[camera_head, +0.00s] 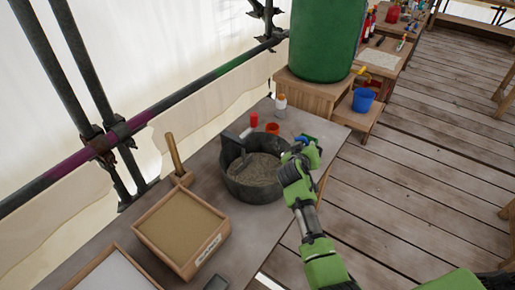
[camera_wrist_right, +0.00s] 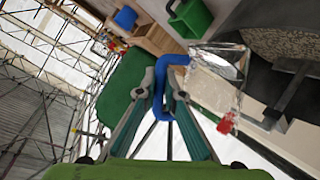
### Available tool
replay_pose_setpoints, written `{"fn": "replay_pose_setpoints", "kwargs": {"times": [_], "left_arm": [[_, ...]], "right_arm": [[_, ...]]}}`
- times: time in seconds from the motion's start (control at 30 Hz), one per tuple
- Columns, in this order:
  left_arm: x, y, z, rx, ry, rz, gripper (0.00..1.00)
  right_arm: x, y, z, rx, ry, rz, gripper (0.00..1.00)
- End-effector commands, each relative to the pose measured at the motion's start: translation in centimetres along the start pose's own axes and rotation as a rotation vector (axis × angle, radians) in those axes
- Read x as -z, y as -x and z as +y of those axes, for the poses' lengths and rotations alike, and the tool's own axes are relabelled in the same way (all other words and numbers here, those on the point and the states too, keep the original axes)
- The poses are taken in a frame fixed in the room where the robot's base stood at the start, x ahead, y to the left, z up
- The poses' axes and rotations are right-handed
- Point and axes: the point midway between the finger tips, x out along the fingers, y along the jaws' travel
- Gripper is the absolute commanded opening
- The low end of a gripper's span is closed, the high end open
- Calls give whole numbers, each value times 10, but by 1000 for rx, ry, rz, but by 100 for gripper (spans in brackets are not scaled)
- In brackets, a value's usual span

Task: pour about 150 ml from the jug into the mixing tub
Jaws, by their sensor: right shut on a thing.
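The mixing tub (camera_head: 231,179) is a black round tub on the bench, holding grey mix, with a dark tool leaning in it. It also shows at the upper right of the right wrist view (camera_wrist_right: 258,82). The jug (camera_wrist_right: 220,62) is clear with a blue handle. My right gripper (camera_wrist_right: 166,78) is shut on that handle. In the head view my right gripper (camera_head: 298,158) is at the tub's right rim and mostly hides the jug. The jug's body is beside or over the rim; its tilt and contents cannot be told. My left gripper is out of view.
A wooden tray of sand (camera_head: 180,228) stands left of the tub. A red cup (camera_head: 272,128), a red item (camera_head: 254,119) and a white bottle (camera_head: 281,103) stand behind it. A green barrel (camera_head: 325,40) and blue bucket (camera_head: 363,100) stand farther back.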

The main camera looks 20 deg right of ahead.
Motion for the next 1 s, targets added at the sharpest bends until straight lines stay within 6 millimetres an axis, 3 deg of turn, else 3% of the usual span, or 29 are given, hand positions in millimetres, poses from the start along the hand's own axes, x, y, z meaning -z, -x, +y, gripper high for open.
{"fn": "replay_pose_setpoints", "kwargs": {"times": [0.2,0.5,1.0], "left_arm": [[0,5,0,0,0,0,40],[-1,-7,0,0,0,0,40],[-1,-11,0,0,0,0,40]], "right_arm": [[-20,-5,17,77,-200,42,0],[-46,-17,18,163,-416,89,0],[-54,-21,17,195,-496,107,0]]}}
